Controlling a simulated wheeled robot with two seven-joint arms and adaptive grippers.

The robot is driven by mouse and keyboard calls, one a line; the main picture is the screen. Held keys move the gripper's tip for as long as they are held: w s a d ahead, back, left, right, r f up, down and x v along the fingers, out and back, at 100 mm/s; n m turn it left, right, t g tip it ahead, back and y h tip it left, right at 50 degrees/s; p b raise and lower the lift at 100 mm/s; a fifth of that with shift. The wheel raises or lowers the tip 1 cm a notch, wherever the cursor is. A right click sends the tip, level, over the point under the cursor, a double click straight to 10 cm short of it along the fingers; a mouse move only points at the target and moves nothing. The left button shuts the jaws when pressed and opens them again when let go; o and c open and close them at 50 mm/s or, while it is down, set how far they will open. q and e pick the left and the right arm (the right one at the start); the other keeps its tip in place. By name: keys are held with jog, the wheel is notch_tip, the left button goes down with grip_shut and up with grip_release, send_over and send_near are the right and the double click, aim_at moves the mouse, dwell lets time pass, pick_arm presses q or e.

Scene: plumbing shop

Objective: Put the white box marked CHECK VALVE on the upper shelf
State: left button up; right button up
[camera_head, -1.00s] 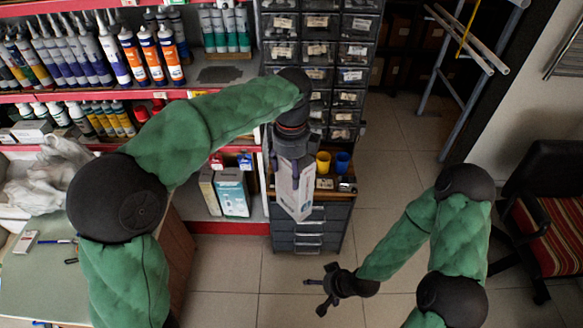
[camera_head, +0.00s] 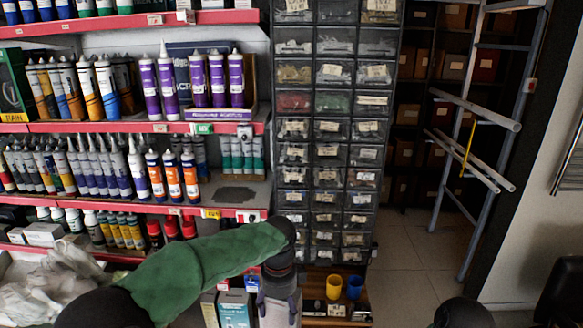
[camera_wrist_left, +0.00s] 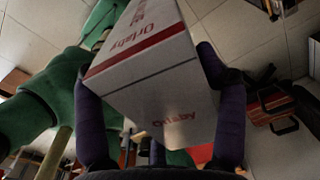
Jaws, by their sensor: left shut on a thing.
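A white box (camera_wrist_left: 165,85) with red stripes and red "Orlaby" lettering is in the left wrist view. No CHECK VALVE marking can be read on the faces I see. My left gripper (camera_wrist_left: 150,70) is shut on it, one dark finger on each side. In the head view my left gripper (camera_head: 279,300) is at the bottom edge, in front of the drawer cabinet, and the box is mostly hidden or cut off there. The red-edged shelf (camera_head: 150,211) at left carries tubes and has a bare dark patch (camera_head: 235,195) at its right end. Another red-edged shelf (camera_head: 100,127) is above it. My right gripper is out of view.
A tall cabinet of small labelled drawers (camera_head: 328,130) stands right of the shelves. A yellow cup (camera_head: 334,287) and a blue cup (camera_head: 354,287) stand near my left gripper. Orange-labelled tubes (camera_head: 172,176) stand left of the bare patch. A metal rack (camera_head: 490,150) is at right.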

pick_arm(q)
jog(key=s+a+f+n, duration=0.2)
jog(key=a+f+n, duration=1.2)
jog(key=n, duration=0.7)
jog(key=s+a+f, duration=0.1)
jog(key=s+f, duration=0.3)
jog(key=f, duration=0.1)
jog(key=shift+s, duration=0.15)
jog(key=shift+a, duration=0.1)
